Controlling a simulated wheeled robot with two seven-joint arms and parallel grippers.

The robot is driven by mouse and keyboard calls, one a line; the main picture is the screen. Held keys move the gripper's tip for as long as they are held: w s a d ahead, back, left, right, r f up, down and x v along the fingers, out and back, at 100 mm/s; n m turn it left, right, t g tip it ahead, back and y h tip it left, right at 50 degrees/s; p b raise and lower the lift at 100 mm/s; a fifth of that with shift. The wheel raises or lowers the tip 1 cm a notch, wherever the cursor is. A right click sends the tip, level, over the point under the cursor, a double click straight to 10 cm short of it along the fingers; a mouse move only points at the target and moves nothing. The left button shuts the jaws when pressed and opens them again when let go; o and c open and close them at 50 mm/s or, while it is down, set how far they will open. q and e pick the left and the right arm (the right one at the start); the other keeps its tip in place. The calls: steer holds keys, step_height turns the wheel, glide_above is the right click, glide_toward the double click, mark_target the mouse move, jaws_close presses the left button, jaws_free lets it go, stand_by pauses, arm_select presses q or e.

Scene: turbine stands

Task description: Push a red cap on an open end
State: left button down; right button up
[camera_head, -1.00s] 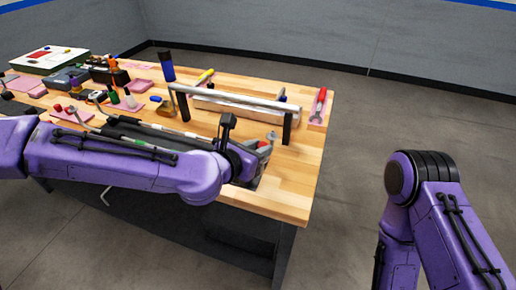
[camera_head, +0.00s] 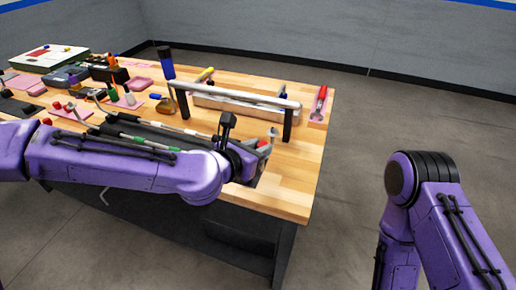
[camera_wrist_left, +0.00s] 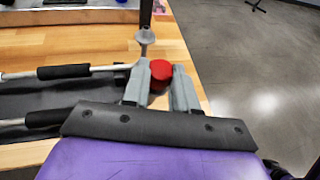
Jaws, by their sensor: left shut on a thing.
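My left gripper (camera_wrist_left: 163,83) is shut on a red cap (camera_wrist_left: 161,72), held between its two grey fingers over the bench's right end. In the head view the left gripper (camera_head: 264,147) is small and partly hidden by its own wrist. Two light tubes with black sleeves, an upper one (camera_wrist_left: 106,69) and a lower one (camera_wrist_left: 12,124), lie to the left of the gripper. A grey cup-shaped end (camera_wrist_left: 146,36) stands just beyond the fingers, apart from the cap. Whether it is open cannot be told. My right arm shows at the right; its gripper is out of view.
A raised silver bar (camera_head: 240,94) on black posts crosses the bench (camera_head: 295,180) behind the gripper. The bench's front right corner is clear.

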arm_select(q)
steer(key=shift+s+f, duration=0.2)
steer(key=shift+f, duration=0.3)
steer(key=c, duration=1.2)
jaws_free()
steer(key=shift+f, duration=0.1)
steer(key=o, duration=0.4)
steer(key=shift+w, duration=0.25)
steer(key=shift+o, duration=0.7)
steer(key=shift+r, duration=0.25)
